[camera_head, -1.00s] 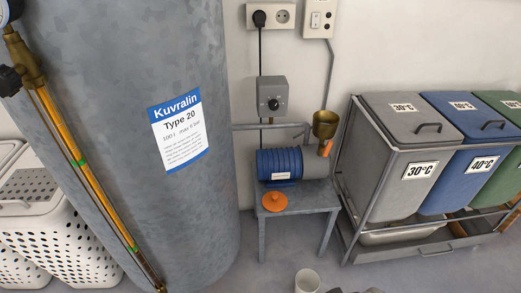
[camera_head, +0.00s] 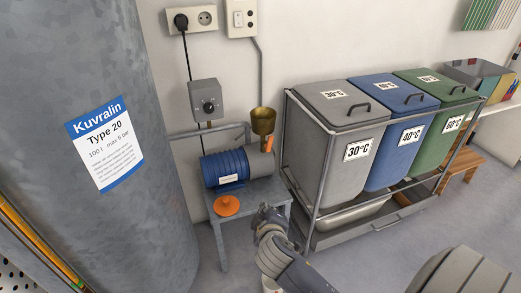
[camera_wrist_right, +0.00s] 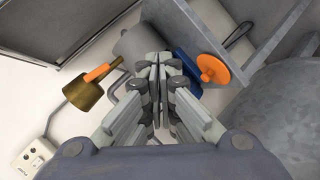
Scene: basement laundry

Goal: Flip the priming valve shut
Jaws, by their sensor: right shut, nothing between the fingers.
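The priming valve's orange lever (camera_head: 270,143) sits just below and right of the brass funnel (camera_head: 263,120), above the grey end of the blue pump (camera_head: 225,168). It stands slightly tilted. In the right wrist view the lever (camera_wrist_right: 97,73) lies along the brass funnel's neck, left of my fingers. My right gripper (camera_head: 267,212) is in front of the metal stand, below and apart from the lever. In the right wrist view its fingers (camera_wrist_right: 157,62) are together and empty, pointing towards the pump. My left gripper is not in view.
An orange disc (camera_head: 227,206) lies on the metal stand (camera_head: 262,188). The large grey tank (camera_head: 165,210) stands left, the bin rack (camera_head: 318,206) with grey, blue and green bins right. A control box (camera_head: 205,101) and pipes are on the wall behind.

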